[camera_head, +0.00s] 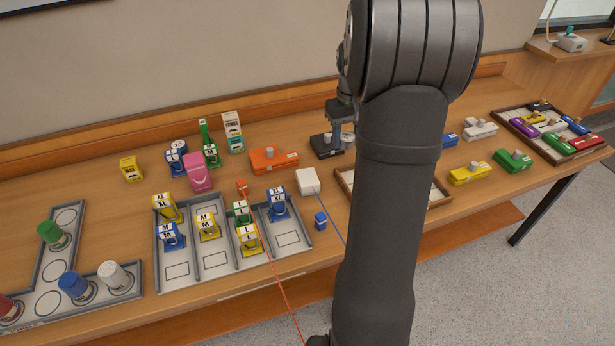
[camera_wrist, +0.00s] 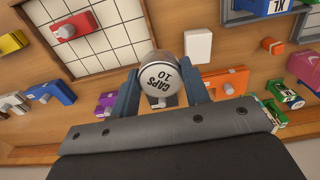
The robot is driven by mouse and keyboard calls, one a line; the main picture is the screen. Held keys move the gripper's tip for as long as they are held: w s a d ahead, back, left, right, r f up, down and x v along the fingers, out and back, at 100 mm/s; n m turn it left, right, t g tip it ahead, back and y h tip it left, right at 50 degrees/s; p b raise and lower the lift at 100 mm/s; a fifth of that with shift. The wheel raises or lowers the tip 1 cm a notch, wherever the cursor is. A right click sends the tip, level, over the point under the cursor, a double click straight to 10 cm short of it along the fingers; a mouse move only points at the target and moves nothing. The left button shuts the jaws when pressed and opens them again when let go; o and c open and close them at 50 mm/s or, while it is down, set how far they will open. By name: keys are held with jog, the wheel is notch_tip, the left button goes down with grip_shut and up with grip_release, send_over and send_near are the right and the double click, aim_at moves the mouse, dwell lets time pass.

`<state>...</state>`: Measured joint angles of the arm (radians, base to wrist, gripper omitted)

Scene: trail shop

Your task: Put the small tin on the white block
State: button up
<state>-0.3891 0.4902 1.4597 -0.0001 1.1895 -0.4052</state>
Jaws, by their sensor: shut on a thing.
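In the head view the gripper (camera_head: 342,122) is beside my arm, with the tin (camera_head: 348,138) partly hidden by the arm, near a black block. The white block (camera_head: 307,181) lies on the bench, left of my arm and nearer the front edge than the gripper. It also shows in the wrist view (camera_wrist: 198,46), up and right of the tin, apart from it, with its top bare.
An orange block (camera_head: 273,160) and a black block (camera_head: 326,146) lie behind the white block. A grey tray (camera_head: 205,270) with several labelled tags stands to its left. A gridded tray (camera_wrist: 98,48) is partly behind my arm. Two thin cords cross the bench front.

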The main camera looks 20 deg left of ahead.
notch_tip(320, 180, down, 5)
send_over(308, 176)
notch_tip(308, 176, down, 7)
jog(key=shift+s+f, duration=0.1)
jog(key=shift+s, duration=0.05)
jog(key=shift+f, duration=1.95)
jog(key=shift+f, duration=0.1)
jog(key=o, duration=1)
notch_tip(308, 176, up, 12)
jog(key=shift+r, duration=0.1)
